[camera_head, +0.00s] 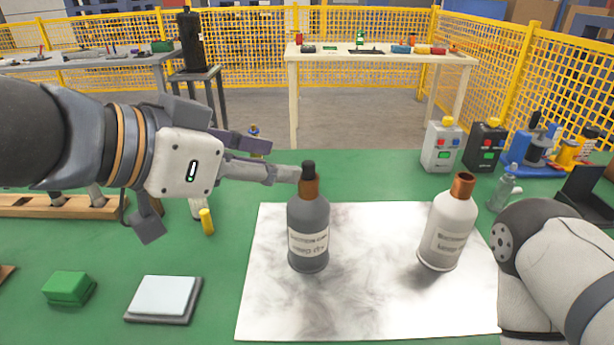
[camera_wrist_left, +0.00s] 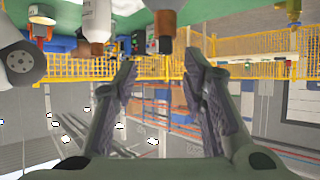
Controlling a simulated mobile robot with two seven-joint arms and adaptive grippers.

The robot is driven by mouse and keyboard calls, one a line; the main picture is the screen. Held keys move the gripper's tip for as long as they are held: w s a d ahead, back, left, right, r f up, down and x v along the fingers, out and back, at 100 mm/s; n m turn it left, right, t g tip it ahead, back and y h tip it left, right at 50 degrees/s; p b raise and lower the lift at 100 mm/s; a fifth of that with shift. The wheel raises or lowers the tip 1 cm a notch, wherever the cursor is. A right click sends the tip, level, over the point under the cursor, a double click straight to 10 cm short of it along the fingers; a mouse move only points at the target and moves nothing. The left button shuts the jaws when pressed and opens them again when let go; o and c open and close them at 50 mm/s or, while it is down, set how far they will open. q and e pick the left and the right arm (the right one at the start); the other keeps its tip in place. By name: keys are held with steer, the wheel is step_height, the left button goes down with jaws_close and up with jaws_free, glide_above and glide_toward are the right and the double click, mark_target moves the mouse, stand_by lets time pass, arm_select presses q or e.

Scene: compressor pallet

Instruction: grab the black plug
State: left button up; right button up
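The black plug (camera_head: 308,168) sits on the copper-coloured neck of a dark grey bottle (camera_head: 308,233), which stands upright on the white marbled mat (camera_head: 370,300). My left gripper (camera_head: 284,161) is open at plug height, with one fingertip close to the plug's left side in the head view. In the left wrist view, which looks upside down, the plug (camera_wrist_left: 165,67) appears between the two open fingertips (camera_wrist_left: 161,62). I cannot tell whether a finger touches it. A white bottle (camera_head: 448,230) with an open copper-coloured neck stands to the right. My right gripper is out of view.
A green block (camera_head: 69,287) and a grey pad (camera_head: 163,298) lie at the front left. Button boxes (camera_head: 441,146) stand at the back right. My right arm fills the lower right.

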mark_target(306, 164)
arm_select(q)
steer(key=b+x, duration=0.1)
steer(key=x, duration=0.2)
steer(key=b+x, duration=0.1)
steer(key=x, duration=0.2)
steer(key=shift+w+a, duration=0.2)
steer(key=shift+a, duration=0.05)
steer(key=shift+w+d+f, duration=0.1)
steer(key=shift+w+d, duration=0.15)
steer(key=shift+w, duration=0.05)
steer(key=shift+r, duration=0.25)
jaws_close()
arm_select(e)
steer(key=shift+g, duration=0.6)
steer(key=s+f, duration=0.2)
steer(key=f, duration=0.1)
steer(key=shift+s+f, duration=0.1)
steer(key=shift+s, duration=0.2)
